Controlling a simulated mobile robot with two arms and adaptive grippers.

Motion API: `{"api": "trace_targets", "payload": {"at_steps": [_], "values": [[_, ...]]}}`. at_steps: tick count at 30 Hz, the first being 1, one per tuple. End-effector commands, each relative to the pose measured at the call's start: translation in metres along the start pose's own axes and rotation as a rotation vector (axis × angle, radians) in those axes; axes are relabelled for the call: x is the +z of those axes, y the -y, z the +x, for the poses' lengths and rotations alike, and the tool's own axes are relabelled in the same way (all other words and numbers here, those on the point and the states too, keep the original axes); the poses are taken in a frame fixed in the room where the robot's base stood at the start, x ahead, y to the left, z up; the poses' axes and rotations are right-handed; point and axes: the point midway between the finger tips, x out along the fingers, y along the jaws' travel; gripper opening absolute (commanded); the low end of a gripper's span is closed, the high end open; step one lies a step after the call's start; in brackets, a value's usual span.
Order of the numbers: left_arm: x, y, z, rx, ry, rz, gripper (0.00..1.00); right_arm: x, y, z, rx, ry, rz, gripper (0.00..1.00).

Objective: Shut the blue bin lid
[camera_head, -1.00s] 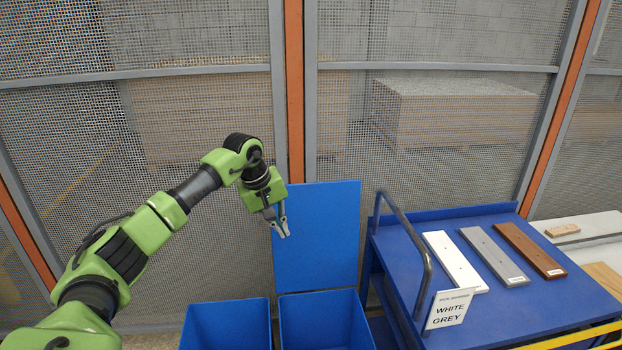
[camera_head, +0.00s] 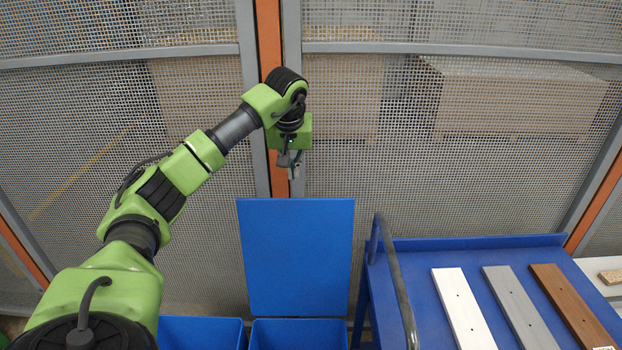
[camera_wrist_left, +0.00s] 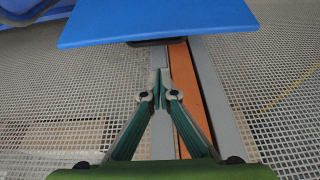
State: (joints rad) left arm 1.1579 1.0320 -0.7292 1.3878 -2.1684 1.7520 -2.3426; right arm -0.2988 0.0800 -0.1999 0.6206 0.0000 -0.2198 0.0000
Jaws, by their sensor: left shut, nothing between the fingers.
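The blue bin lid (camera_head: 297,256) stands open and upright behind the right-hand blue bin (camera_head: 299,335), with its flat face toward me. My left gripper (camera_head: 293,172) is above the lid's top edge, close to the mesh fence. Its fingers are shut and empty, and a small gap shows between it and the lid. In the left wrist view the fingertips (camera_wrist_left: 160,76) are together, with the lid's edge (camera_wrist_left: 158,33) just beyond them. Whether the fingertips are in front of or behind the lid is hard to tell. My right gripper is not in view.
A second blue bin (camera_head: 201,333) stands open to the left. A blue cart (camera_head: 415,258) with a rail (camera_head: 393,275) stands to the right, carrying white (camera_head: 463,308), grey (camera_head: 521,305) and brown (camera_head: 572,303) boards. The mesh fence (camera_head: 420,190) and its orange post are close behind.

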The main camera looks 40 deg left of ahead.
Motion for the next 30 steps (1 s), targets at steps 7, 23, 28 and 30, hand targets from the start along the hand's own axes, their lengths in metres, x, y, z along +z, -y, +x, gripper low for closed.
{"api": "trace_targets", "payload": {"at_steps": [7,23,28,30], "values": [[0.001,0.001,0.031,-0.003,0.005,-0.001,0.00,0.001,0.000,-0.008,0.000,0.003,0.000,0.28],[0.000,0.001,0.098,0.001,0.000,-0.002,0.00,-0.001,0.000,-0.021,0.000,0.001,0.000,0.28],[0.000,0.001,0.099,0.001,-0.001,-0.002,0.00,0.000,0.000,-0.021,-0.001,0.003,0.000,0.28],[0.000,0.001,0.099,0.001,0.000,-0.002,0.00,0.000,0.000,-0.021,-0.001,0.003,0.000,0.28]]}}
